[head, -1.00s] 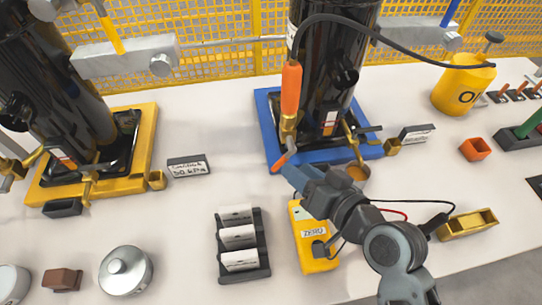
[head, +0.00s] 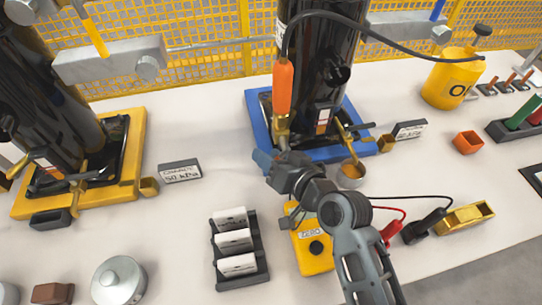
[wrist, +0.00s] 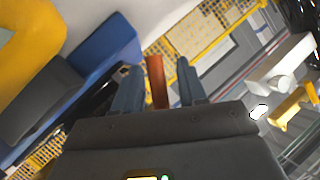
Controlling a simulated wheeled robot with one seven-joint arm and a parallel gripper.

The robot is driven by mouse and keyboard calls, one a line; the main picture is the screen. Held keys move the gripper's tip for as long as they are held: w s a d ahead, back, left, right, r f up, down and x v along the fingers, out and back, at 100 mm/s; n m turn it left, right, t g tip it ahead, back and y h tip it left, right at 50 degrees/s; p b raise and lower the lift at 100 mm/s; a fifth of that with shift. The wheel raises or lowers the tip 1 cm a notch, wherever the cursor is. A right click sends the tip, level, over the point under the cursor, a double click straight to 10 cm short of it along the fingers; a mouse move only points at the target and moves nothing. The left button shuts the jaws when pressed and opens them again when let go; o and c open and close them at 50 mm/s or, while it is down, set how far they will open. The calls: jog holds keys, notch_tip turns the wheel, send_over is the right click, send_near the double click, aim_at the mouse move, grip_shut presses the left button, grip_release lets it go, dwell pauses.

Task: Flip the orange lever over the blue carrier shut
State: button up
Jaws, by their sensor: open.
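The orange lever (head: 283,87) stands upright on a brass pivot at the front left of the blue carrier (head: 257,112), which holds a black cylinder (head: 318,60). My gripper (head: 264,160) is low at the carrier's front edge, below the lever's handle. In the wrist view, my gripper (wrist: 157,66) is open, with an orange-brown bar (wrist: 157,84) between its two blue-grey fingers. I cannot tell whether the fingers touch it, or whether it is the lever's handle. The blue carrier also shows at the upper left of the wrist view (wrist: 105,48).
A yellow ZERO meter (head: 312,252) and a black rack of white blocks (head: 262,268) lie in front. A small brass cup (head: 351,174) is to the right of my gripper. A yellow carrier (head: 130,160) stands at left. Table between the carriers is mostly clear.

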jog(key=shift+c, duration=0.5)
grip_shut()
